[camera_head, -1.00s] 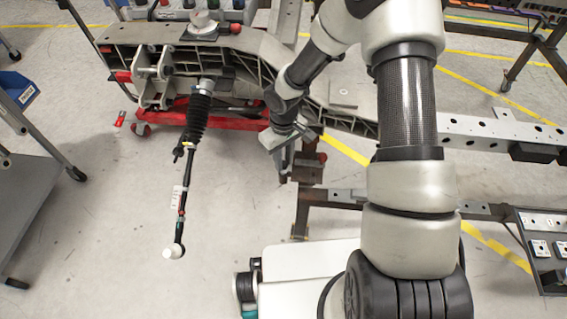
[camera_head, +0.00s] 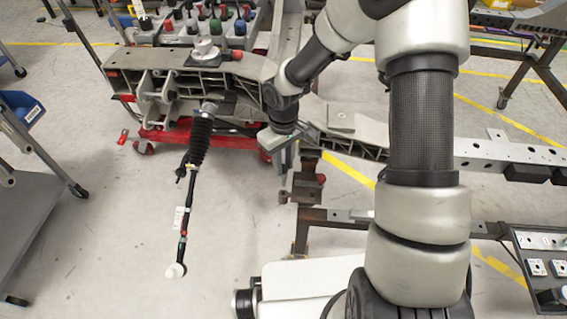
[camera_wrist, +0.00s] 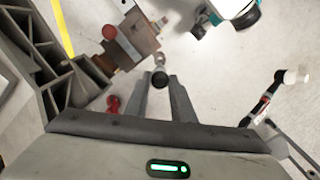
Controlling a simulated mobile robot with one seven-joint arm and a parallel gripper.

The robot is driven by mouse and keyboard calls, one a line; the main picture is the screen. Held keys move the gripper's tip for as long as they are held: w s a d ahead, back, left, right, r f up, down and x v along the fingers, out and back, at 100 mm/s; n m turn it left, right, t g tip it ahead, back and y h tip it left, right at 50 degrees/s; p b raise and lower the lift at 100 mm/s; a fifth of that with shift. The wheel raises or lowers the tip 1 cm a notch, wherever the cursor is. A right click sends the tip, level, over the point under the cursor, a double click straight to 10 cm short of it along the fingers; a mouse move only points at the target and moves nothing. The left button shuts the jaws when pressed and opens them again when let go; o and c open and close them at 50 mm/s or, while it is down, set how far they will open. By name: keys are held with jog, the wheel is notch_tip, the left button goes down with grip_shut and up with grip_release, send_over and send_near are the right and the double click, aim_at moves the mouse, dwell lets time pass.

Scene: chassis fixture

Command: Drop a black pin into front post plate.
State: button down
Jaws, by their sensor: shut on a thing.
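My gripper (camera_wrist: 160,84) is shut on a black pin (camera_wrist: 159,79). In the wrist view, only the pin's dark round end and a paler part show between the fingertips. In the head view my gripper (camera_head: 277,140) is above the chassis fixture's near edge, and the pin cannot be made out there. A rusty brown post (camera_head: 303,184) with a red knob stands just below and right of it in the picture. The post (camera_wrist: 138,40) also shows in the wrist view, up and left of the fingertips, apart from the pin. Which face is the front post plate is not clear.
A grey chassis rail (camera_head: 250,68) runs behind. A strut with a black ribbed boot (camera_head: 198,145) hangs at left. A tray of coloured-knob pins (camera_head: 180,30) stands at the back. A grey cart (camera_head: 30,200) is at far left. Open floor lies between cart and strut.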

jog(key=shift+r+p, duration=3)
jog(key=shift+r, duration=0.95)
jog(key=shift+f, duration=0.1)
jog(key=s+d+f+b, duration=0.1)
jog(key=d+f+b, duration=0.5)
jog(key=d+f, duration=0.3)
jog(key=shift+s+d+f, duration=0.15)
jog(key=shift+d+f, duration=0.05)
jog(key=shift+f, duration=0.95)
jog(key=shift+f+b, duration=1.15)
jog(key=shift+f, duration=0.4)
jog(key=shift+f+b, duration=1.25)
jog(key=shift+f, duration=0.45)
